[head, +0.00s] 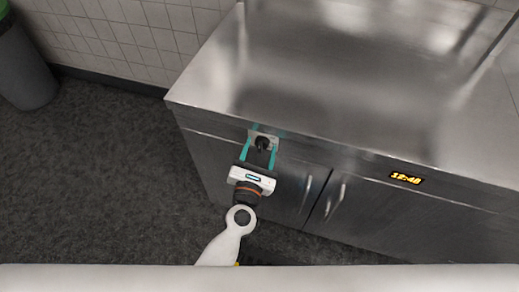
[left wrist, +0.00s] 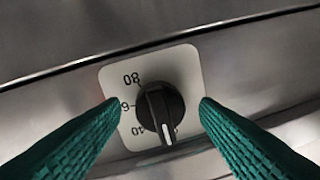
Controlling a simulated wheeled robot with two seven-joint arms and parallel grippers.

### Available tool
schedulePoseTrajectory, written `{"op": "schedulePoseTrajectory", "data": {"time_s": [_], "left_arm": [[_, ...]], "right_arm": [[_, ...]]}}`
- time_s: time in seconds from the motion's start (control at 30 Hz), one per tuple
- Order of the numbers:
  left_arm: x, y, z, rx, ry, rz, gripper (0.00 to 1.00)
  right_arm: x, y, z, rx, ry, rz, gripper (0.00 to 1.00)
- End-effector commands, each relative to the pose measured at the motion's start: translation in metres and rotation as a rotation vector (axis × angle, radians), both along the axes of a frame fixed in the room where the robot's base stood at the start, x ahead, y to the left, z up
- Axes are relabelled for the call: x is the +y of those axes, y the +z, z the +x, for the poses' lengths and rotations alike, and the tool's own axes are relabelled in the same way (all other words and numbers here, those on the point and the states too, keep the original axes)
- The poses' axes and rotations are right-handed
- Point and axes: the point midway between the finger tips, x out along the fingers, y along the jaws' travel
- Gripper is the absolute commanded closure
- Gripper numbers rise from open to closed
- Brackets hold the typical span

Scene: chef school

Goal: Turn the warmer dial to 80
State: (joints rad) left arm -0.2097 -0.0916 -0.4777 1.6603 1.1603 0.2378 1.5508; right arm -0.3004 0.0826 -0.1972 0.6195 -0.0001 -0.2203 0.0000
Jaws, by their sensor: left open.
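The warmer dial (head: 262,143) is a black knob on a light square plate (left wrist: 188,62), set in the front panel of the steel counter. In the left wrist view the knob (left wrist: 160,108) has a white pointer line aimed at the bottom of the picture, to the right of the "40" mark. The "80" mark is upside down at the upper left, and a partly hidden "6" mark lies between them. My left gripper (head: 260,150) is open, its teal fingers on either side of the knob with gaps showing. My right gripper is not in view.
The steel counter top (head: 330,70) overhangs just above the dial. A grey bin (head: 24,70) stands far left; the dark floor (head: 100,160) between is clear.

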Motion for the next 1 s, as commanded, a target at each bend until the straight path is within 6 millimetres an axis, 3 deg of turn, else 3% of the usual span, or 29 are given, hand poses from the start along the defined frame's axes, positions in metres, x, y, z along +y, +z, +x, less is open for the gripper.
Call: {"op": "schedulePoseTrajectory", "data": {"time_s": [0.1,0.37,0.67,1.0], "left_arm": [[0.0000,-0.0001,-0.0002,0.000,0.000,0.000,0.46],[0.0000,-0.0001,-0.0005,0.000,0.000,0.000,0.88],[-0.0001,-0.0004,-0.0006,-0.010,-0.001,0.035,0.89],[-0.0006,-0.0012,-0.0009,-0.078,-0.001,0.243,0.89]], "right_arm": [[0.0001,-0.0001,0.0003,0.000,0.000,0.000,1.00],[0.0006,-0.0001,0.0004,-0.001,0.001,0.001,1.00],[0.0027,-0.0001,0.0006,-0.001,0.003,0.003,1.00],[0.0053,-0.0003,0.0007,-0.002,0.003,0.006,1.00]]}}
